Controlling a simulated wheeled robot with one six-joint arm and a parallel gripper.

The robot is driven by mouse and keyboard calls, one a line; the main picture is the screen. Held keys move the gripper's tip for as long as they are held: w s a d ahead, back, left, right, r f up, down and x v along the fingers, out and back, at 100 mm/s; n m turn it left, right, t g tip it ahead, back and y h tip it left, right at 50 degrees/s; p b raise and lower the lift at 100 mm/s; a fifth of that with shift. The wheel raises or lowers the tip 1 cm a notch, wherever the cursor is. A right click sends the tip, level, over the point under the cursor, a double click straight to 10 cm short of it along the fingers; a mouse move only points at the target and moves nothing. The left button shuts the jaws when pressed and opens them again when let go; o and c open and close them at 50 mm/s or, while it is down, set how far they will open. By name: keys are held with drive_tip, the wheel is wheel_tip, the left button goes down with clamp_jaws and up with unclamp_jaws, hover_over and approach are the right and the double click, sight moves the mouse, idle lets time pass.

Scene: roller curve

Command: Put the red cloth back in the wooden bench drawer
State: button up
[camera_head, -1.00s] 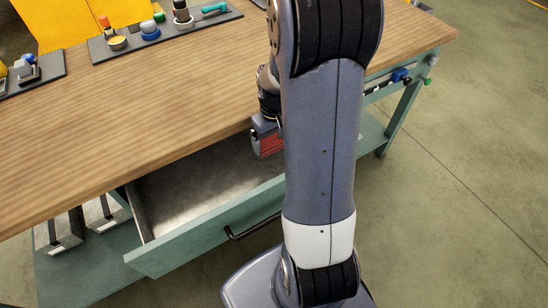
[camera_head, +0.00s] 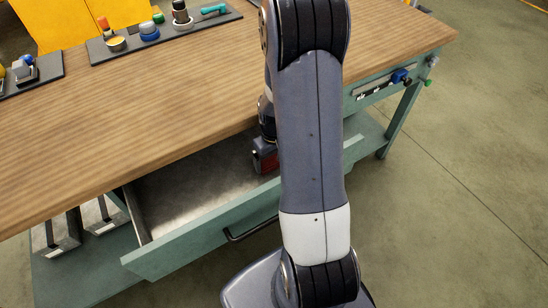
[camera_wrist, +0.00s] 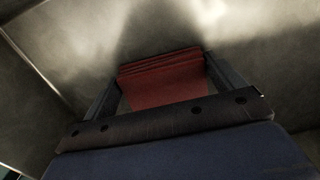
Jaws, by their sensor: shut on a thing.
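The red cloth (camera_wrist: 163,80) is a folded stack between the two fingers of my gripper (camera_wrist: 165,82) in the wrist view. My gripper is shut on it. In the head view my gripper (camera_head: 265,158) is low at the open bench drawer (camera_head: 205,238), inside its right part, and only a little red of the cloth shows there. The drawer is pulled out, with a green front and a bare grey metal floor. I cannot tell whether the cloth touches the drawer floor.
The wooden bench top (camera_head: 130,120) overhangs the back of the drawer. Dark trays (camera_head: 165,35) with small items stand on it. The drawer handle (camera_head: 250,229) sticks out in front. The left part of the drawer is empty.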

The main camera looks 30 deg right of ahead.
sight(274, 160)
drive_tip(key=o, duration=0.8)
drive_tip(key=shift+c, duration=0.2)
drive_tip(key=shift+r, duration=0.1)
wheel_tip(274, 160, up, 12)
drive_tip(key=p, duration=0.2)
